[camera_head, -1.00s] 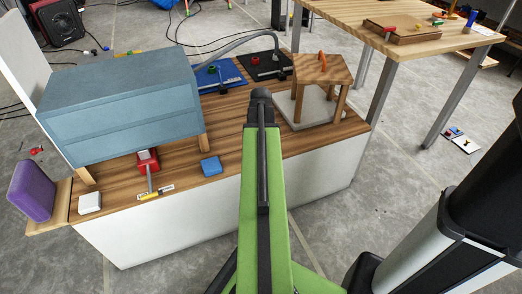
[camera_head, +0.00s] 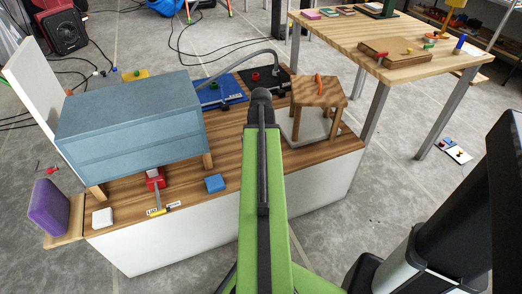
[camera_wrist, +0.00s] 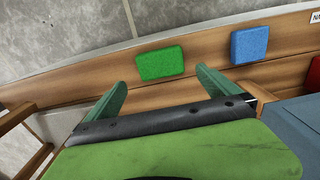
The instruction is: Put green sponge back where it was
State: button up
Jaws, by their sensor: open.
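The green sponge (camera_wrist: 160,63) lies flat on the wooden counter in the wrist view, near the counter's pale edge. In the head view I cannot see it. My gripper (camera_wrist: 161,79) is open, with its two green fingers spread apart and nothing between them. The sponge appears beyond the fingertips, apart from them and roughly between them across the picture. The blue sponge (camera_wrist: 250,45) lies to its right, and it also shows in the head view (camera_head: 215,183), left of my green arm. My arm hides part of the counter there, and the fingers are not visible.
A blue-grey cabinet (camera_head: 130,120) stands on the counter at left. A red object (camera_head: 155,179) and a white block (camera_head: 102,217) lie in front; a purple block (camera_head: 48,207) is at far left. A wooden stool (camera_head: 318,92) stands right of my arm.

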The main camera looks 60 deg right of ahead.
notch_tip(320, 180, up, 2)
jog(key=shift+r+p, duration=0.1)
jog(key=shift+p, duration=0.3)
jog(key=w+a+n, duration=0.3)
jog(key=w+a, duration=1.4)
jog(key=a, duration=0.4)
jog(key=w+a+n, duration=0.2)
jog(key=a, duration=1.2)
jog(key=w+a+n, duration=0.2)
jog(key=a, duration=1.3)
jog(key=shift+w, duration=0.35)
